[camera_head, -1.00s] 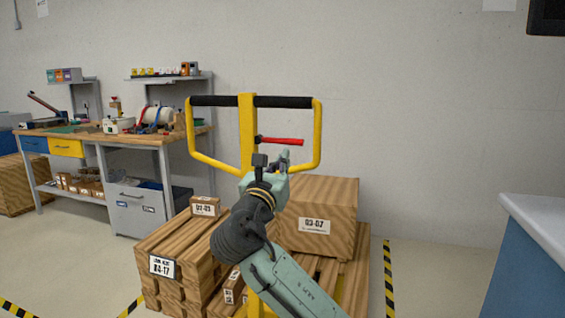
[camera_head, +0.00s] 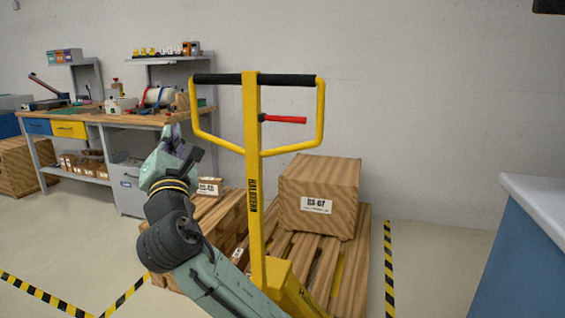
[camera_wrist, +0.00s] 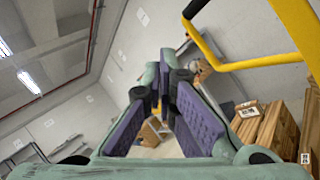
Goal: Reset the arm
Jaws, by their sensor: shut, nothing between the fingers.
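My gripper (camera_head: 172,135) is raised at the end of my arm, left of the yellow pallet-jack post in the head view. In the wrist view its green fingers with purple pads (camera_wrist: 166,72) are shut with nothing held. In the head view it overlaps the left workbench's edge, and I cannot tell the depth between them. It appears apart from the pallet jack's handle (camera_head: 322,110).
The yellow pallet jack (camera_head: 254,190) stands under a wooden pallet (camera_head: 352,260) with a large box (camera_head: 318,195). A workbench (camera_head: 95,118) stands at left and a blue-sided counter (camera_head: 530,240) at right. Striped floor tape (camera_head: 389,270) edges the pallet area; open floor lies between pallet and counter.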

